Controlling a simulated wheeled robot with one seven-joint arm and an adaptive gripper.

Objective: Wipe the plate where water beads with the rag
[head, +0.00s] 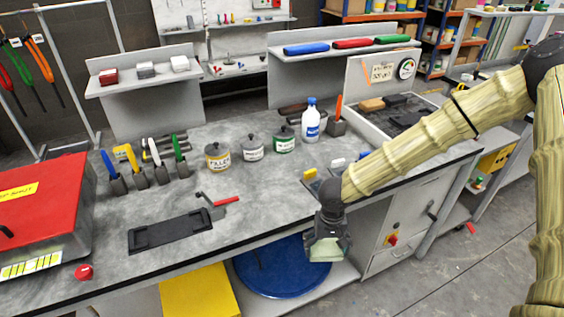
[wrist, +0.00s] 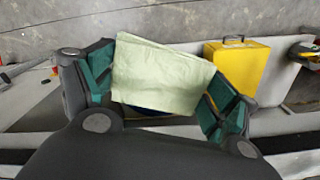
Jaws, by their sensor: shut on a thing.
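My gripper (head: 327,238) hangs just in front of the workbench's front edge, pointing down. It is shut on a folded pale green rag (head: 322,250). In the wrist view the rag (wrist: 160,75) spans the space between the two green-padded fingers of my gripper (wrist: 160,88). A dark flat tray or holder (head: 170,232) lies on the bench to the left of my gripper. I cannot make out water beads on any plate, so I cannot tell which plate is meant.
The grey bench (head: 240,190) carries several tins (head: 252,148), a white bottle (head: 311,122) and upright-handled tools. A red-handled tool (head: 220,203) lies beside the dark tray. A red box (head: 45,205) stands at left.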

